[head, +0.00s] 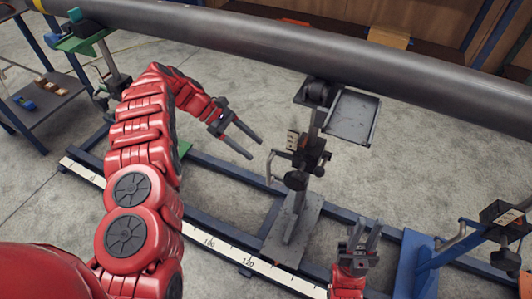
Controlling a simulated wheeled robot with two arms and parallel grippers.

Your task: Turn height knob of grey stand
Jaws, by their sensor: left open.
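The grey stand (290,235) stands upright on the blue rail frame under the long pipe (330,55). A dark round knob (296,181) sits low on its clamp block, and a bent crank handle (271,163) sticks out to the left. I cannot tell for sure which of these is the height knob. My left gripper (254,149) is open and empty, left of the crank handle and a little above it in the picture, apart from the stand. My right gripper (366,226) points upward, lower right of the stand. Its fingers look apart with nothing between them.
A grey tray (351,117) is fixed at the stand's top right, beneath the pipe. A blue stand (418,262) is at the lower right. A green-topped stand (82,36) supports the pipe at far left. A ruler (225,243) runs along the front rail.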

